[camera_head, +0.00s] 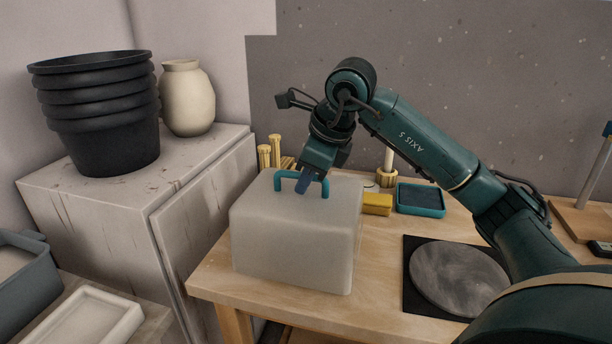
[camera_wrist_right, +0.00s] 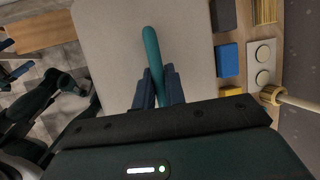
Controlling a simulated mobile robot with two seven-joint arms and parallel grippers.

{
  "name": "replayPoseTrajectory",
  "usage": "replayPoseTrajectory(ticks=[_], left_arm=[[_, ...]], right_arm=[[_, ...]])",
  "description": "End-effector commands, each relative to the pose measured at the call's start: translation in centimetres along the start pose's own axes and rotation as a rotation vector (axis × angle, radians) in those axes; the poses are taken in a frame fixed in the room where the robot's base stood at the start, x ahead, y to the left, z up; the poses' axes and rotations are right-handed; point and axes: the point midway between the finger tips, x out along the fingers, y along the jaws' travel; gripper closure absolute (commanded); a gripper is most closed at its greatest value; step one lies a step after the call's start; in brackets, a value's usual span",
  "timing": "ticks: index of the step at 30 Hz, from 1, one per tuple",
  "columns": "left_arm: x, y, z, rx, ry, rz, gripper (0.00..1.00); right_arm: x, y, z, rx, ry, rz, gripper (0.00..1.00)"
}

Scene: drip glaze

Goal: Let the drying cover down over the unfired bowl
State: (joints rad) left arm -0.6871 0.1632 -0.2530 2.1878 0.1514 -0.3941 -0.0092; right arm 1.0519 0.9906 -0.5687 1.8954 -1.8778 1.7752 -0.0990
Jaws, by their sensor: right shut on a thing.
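The drying cover (camera_head: 293,243) is a pale, cloudy box with a teal handle (camera_head: 281,174) on top. It stands on the left part of the wooden table, and its lower edge appears at or very near the tabletop; I cannot tell whether it touches. My right gripper (camera_head: 307,183) is shut on the handle from above. In the right wrist view, the fingers of my right gripper (camera_wrist_right: 158,88) flank the teal handle (camera_wrist_right: 152,50) above the flat cover top (camera_wrist_right: 110,45). The unfired bowl is not visible; the cover may hide it. My left gripper is not in view.
On the wooden table (camera_head: 215,275) are a round grey slab (camera_head: 458,279) on a black mat, a teal tray (camera_head: 420,199) and a yellow block (camera_head: 377,204). At left, a cabinet (camera_head: 200,215) beside the table carries black pots (camera_head: 100,115) and a cream vase (camera_head: 187,98).

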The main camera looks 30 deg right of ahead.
Motion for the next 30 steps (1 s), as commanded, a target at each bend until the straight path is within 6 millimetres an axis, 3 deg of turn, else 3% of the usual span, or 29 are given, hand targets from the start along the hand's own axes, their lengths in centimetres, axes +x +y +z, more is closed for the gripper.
replayPoseTrajectory(ticks=[25,26,30], left_arm=[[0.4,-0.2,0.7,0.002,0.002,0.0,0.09],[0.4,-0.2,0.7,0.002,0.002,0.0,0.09],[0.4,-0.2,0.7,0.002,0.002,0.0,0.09]], right_arm=[[1.1,0.2,-0.5,0.0,-0.001,-0.001,1.0],[1.1,0.2,-0.5,0.0,-0.001,-0.001,0.86],[1.1,0.2,-0.5,0.0,-0.001,-0.001,0.74]])
